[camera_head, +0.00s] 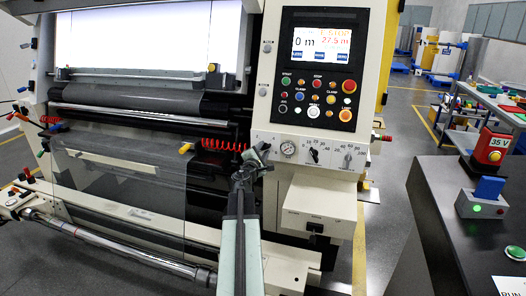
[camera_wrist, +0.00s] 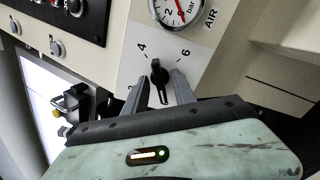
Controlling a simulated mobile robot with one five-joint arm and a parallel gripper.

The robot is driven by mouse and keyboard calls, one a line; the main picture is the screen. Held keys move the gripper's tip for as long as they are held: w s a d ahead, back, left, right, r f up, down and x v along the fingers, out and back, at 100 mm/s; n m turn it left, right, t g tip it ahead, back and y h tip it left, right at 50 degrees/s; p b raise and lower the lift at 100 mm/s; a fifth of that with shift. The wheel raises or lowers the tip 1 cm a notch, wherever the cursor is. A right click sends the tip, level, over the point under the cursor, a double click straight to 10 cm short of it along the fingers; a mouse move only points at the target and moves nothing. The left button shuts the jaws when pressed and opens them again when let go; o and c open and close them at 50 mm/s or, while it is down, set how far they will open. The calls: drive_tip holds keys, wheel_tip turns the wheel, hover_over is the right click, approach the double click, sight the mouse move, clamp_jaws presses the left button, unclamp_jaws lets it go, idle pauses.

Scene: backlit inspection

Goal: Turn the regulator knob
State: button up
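The regulator knob (camera_wrist: 158,73) is black with a pointer and sits on a pale panel, with the numbers 4 and 6 printed around it in the wrist view. My gripper (camera_wrist: 159,84) has one grey finger on each side of the knob, with pale panel showing between knob and fingers. It looks open and around the knob, not pressed on it. A round pressure gauge (camera_wrist: 178,9) marked bar is beside the knob. In the head view my gripper (camera_head: 254,156) is at the panel just left of the gauge (camera_head: 288,148) and hides the knob.
Two other dials, a black one (camera_head: 313,155) and a grey one (camera_head: 347,160), are right of the gauge. A button panel with a screen (camera_head: 321,45) is above. A beige box (camera_head: 318,205) juts out below. A dark bench (camera_head: 450,230) stands at right.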

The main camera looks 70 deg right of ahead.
drive_tip(key=a, duration=0.8)
drive_tip(key=shift+s, duration=0.25)
